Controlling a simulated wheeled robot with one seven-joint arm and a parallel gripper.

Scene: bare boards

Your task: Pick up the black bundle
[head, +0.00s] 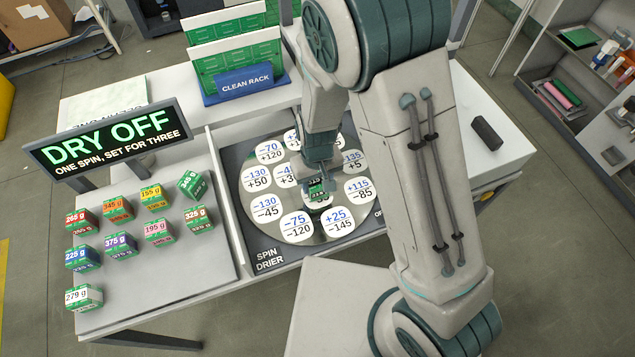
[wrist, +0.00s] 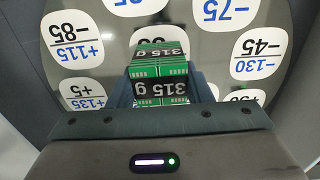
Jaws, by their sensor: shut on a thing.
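The black bundle is a green block with black "315 g" labels (wrist: 160,75). In the head view the bundle (head: 317,189) shows small below my gripper, over the round plate of the spin drier (head: 250,215). My gripper (wrist: 162,88) is shut on it, with one jaw on each side. In the head view my gripper (head: 318,178) points down near the plate's middle, partly hidden by my arm. I cannot tell whether the bundle touches the plate or hangs just above it.
Several green bundles with coloured weight labels (head: 118,243) stand on the grey tray (head: 190,270) at left. White numbered discs (head: 297,226) ring the plate. A "DRY OFF" sign (head: 110,137) and clean rack (head: 245,85) stand behind. A dark block (head: 487,133) lies at right.

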